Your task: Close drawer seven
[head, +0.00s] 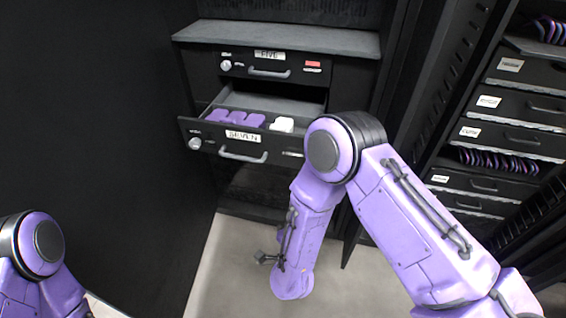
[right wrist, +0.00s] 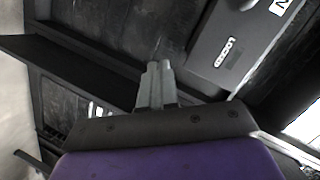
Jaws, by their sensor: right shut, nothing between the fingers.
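Drawer seven (head: 268,142), black with a "SEVEN" label (head: 243,136), a bar handle (head: 243,157) and a round knob, is pulled out of the cabinet in the head view. Its inside is visible from above. In the right wrist view, its front (right wrist: 235,50) shows part of the label and a small lock plate, above and right of my fingers. My right gripper (right wrist: 155,85) is shut and empty, close to the drawer front. I cannot tell whether it touches. My right forearm crosses near the drawer's right end in the head view. My left gripper is out of view.
Drawer seven holds purple pieces (head: 236,117) and a white block (head: 283,125). Drawer five (head: 270,66) above it is shut. A dark rack (head: 510,140) with several drawers and purple cables stands at the right. Pale floor (head: 235,270) lies below the cabinet.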

